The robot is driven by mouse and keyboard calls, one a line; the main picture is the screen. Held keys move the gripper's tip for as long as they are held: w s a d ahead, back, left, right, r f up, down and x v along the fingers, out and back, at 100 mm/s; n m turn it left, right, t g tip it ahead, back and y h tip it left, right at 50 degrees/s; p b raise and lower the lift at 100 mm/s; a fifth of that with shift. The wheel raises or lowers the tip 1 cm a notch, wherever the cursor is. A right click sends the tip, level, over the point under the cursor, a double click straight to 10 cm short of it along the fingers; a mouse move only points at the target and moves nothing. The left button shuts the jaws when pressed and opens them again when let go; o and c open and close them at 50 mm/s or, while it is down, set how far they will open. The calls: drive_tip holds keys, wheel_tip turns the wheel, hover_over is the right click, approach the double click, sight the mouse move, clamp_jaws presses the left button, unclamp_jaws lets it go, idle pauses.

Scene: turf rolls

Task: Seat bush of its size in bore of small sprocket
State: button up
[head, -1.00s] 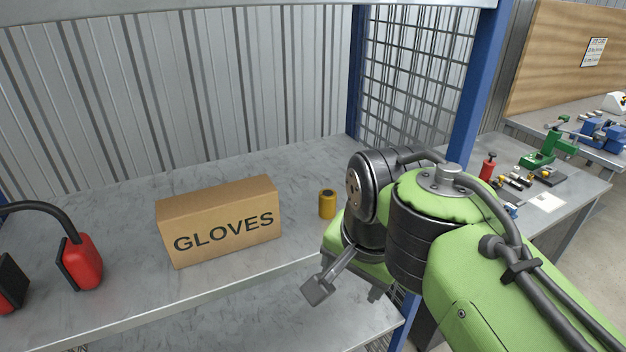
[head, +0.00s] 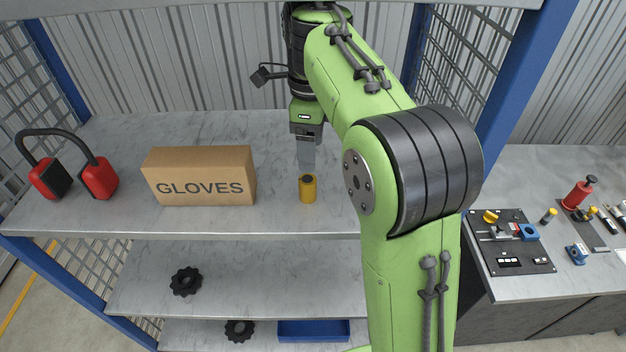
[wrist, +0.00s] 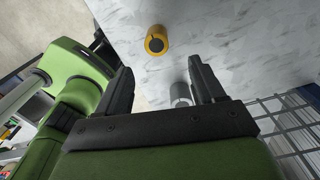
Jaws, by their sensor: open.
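A yellow bush (head: 307,189) with a dark hole in its top stands upright on the upper shelf, right of the gloves box. It also shows in the wrist view (wrist: 159,35). My gripper (head: 306,160) points down just behind and above it. In the wrist view my gripper (wrist: 160,70) has its jaws apart and the yellow bush lies beyond the fingertips, not between them. A grey round piece (wrist: 180,94) shows partly hidden near the right finger; I cannot tell what it is. Two black toothed wheels (head: 186,281) (head: 239,330) lie on lower shelves; which is the small sprocket I cannot tell.
A gloves box (head: 200,176) and red ear muffs (head: 98,178) stand left on the upper shelf (head: 130,130). A blue tray (head: 314,331) lies low down. The right bench holds a black fixture plate (head: 535,262) and a red-handled tool (head: 578,194). Mesh panels close the shelf sides.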

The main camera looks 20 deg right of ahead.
sight(308, 179)
drive_tip(key=f, duration=0.2)
drive_tip(key=f+b, duration=0.1)
drive_tip(key=f, duration=0.4)
drive_tip(key=shift+a+f+b, duration=0.3)
drive_tip(key=shift+a+b, duration=0.05)
drive_tip(key=shift+b, duration=0.05)
drive_tip(key=shift+a, duration=0.15)
drive_tip(key=shift+r, duration=0.1)
clamp_jaws()
drive_tip(key=shift+r, duration=0.55)
drive_tip(key=shift+s+a+r, duration=0.1)
drive_tip(key=shift+s+r, duration=0.15)
drive_tip(key=shift+r, duration=0.35)
drive_tip(key=shift+s+a+r, duration=0.1)
drive_tip(key=shift+s+r, duration=0.15)
drive_tip(key=shift+r, duration=0.35)
drive_tip(key=s+a+b, duration=0.2)
drive_tip(key=s+b, duration=0.2)
drive_tip(key=s, duration=0.4)
drive_tip(key=s+a+b, duration=0.3)
drive_tip(key=s+b, duration=0.1)
drive_tip(key=s, duration=0.4)
